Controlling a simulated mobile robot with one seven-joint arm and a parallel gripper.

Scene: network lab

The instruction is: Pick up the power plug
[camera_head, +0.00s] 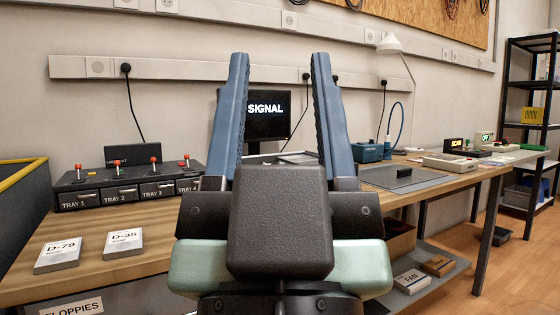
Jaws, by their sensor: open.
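My gripper (279,62) stands upright in the middle of the head camera view. Its two blue fingers are wide apart, with nothing between them. A black plug (125,68) sits in the wall socket strip at the left, with its cable hanging down. Other black plugs sit in the strip at the right: one (383,82) has a hanging cable, and another (306,77) is close to the right finger. I cannot tell which is the task's power plug. A small black block (404,172) lies on the grey mat (430,180); its kind is unclear.
A tray unit (130,184) with red-topped levers and two labelled cards (58,255) (124,242) are on the bench at left. A screen (268,122) reading SIGNAL stands behind my gripper. Floor is free at right.

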